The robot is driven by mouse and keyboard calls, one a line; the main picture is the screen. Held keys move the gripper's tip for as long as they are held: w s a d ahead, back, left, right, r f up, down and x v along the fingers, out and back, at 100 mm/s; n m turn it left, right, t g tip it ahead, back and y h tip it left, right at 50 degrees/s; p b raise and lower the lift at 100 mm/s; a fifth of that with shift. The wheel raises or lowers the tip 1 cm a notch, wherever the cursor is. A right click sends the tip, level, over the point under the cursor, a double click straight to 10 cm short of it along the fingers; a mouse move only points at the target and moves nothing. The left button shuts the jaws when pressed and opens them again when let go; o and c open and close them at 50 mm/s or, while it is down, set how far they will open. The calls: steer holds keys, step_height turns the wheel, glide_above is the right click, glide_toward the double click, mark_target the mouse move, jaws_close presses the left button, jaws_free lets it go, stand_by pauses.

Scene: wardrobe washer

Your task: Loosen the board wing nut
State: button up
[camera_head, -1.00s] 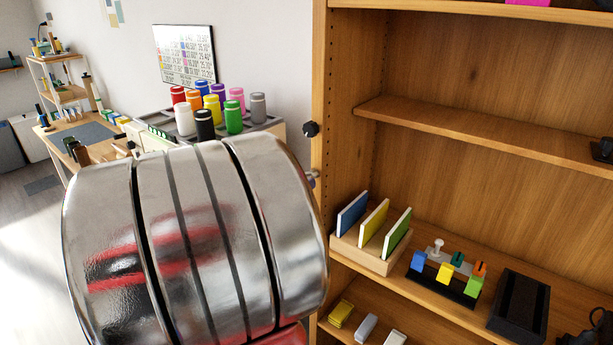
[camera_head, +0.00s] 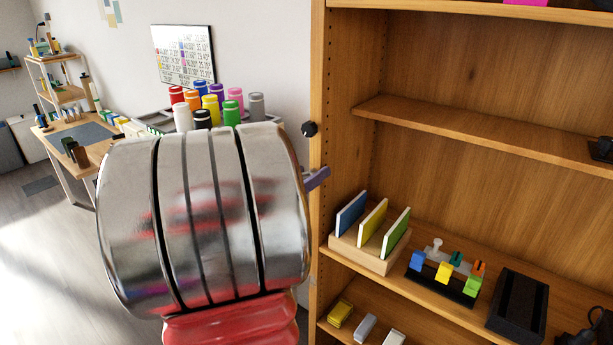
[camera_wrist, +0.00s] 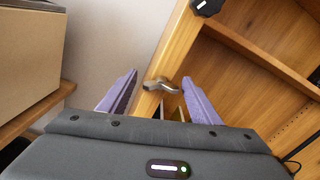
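The wing nut (camera_wrist: 160,85) is a small silver metal piece on the narrow front edge of the wooden wardrobe side board (camera_wrist: 180,40). In the wrist view it appears between the two purple fingers of my gripper (camera_wrist: 159,77), with visible gaps on both sides. My gripper is open, and neither finger appears to touch the nut. How far the fingertips are from it in depth is unclear. In the head view a purple finger (camera_head: 318,178) shows beside the board edge, and the nut cannot be made out there.
A black knob (camera_head: 309,129) sits higher on the same board edge. Wardrobe shelves to the right hold a wooden rack of coloured boards (camera_head: 366,258), a block tray (camera_head: 440,280) and a black box (camera_head: 517,304). Coloured bottles (camera_head: 232,112) stand behind my arm.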

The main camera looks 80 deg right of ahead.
steer(key=c, duration=1)
steer(key=shift+o, duration=0.2)
steer(key=shift+w+m, duration=0.1)
steer(key=shift+m, duration=0.5)
steer(key=o, duration=0.8)
steer(key=shift+o, duration=1.4)
steer(key=shift+a, duration=0.1)
steer(key=v, duration=1.3)
steer(key=shift+w+a, duration=0.15)
steer(key=shift+a, duration=0.1)
